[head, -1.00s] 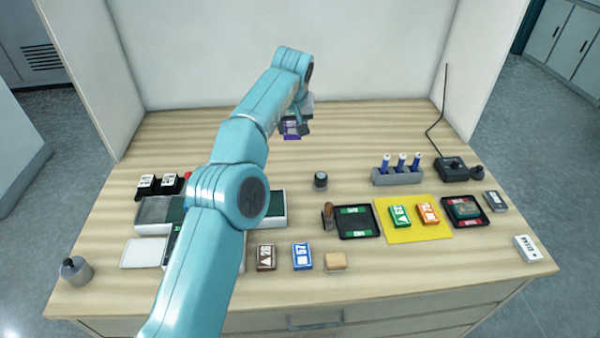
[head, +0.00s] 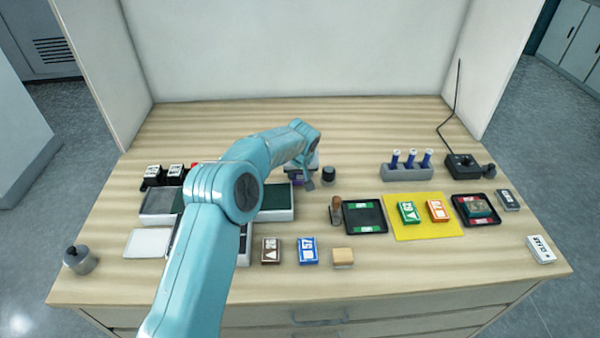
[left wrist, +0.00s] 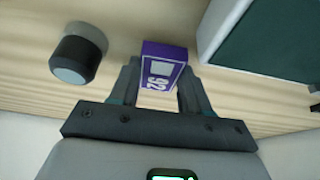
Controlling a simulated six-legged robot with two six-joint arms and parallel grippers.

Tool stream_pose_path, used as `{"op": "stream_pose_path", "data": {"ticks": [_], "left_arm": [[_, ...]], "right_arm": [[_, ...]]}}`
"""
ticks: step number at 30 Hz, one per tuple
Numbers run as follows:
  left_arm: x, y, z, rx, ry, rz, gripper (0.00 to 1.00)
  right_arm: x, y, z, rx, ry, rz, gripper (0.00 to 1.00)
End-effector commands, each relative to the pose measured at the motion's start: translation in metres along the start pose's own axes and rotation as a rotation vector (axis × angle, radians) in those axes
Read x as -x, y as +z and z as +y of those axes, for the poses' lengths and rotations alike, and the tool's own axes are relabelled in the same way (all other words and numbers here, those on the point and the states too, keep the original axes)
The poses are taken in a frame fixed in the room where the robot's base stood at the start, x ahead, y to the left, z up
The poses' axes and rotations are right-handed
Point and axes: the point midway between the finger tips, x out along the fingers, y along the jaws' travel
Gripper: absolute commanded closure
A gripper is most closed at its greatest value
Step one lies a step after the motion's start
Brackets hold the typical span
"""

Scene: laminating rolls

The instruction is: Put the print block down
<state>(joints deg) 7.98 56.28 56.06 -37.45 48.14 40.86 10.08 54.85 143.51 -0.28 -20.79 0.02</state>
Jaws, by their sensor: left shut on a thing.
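A purple print block (left wrist: 163,58) with white markings sits between the two fingers of my left gripper (left wrist: 160,88) in the left wrist view. The gripper is shut on it. In the head view my left gripper (head: 305,181) is over the back middle of the table, just right of the grey tray with the dark green pad (head: 278,214). Only a sliver of the purple block shows there, mostly hidden by the arm. Whether it touches the table I cannot tell. My right gripper is not in view.
A small dark round pot (head: 328,175) stands just right of the block. Brown (head: 271,250), blue (head: 308,251) and tan (head: 343,258) blocks lie in front. A yellow mat (head: 420,229) holds green (head: 409,212) and orange (head: 438,210) blocks. The back of the table is clear.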

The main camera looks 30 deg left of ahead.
Motion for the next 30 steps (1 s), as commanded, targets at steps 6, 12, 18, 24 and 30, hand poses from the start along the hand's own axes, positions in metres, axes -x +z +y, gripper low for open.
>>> {"op": "stream_pose_path", "data": {"ticks": [6, 12, 18, 24, 30], "left_arm": [[-0.007, 0.003, 0.000, 0.001, 0.001, 0.002, 0.83], [-0.009, 0.004, 0.000, 0.000, 0.001, 0.001, 0.83], [-0.014, 0.006, 0.000, 0.000, 0.000, 0.000, 0.83], [-0.020, 0.009, 0.000, -0.001, 0.000, -0.004, 0.83], [-0.022, 0.012, 0.000, -0.002, -0.002, -0.011, 0.34]], "right_arm": [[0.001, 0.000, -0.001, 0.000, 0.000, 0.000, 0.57], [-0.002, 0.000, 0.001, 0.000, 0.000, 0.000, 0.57], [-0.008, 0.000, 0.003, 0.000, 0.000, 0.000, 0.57], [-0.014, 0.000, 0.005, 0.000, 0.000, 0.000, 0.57], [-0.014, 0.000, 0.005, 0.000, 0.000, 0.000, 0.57]]}}
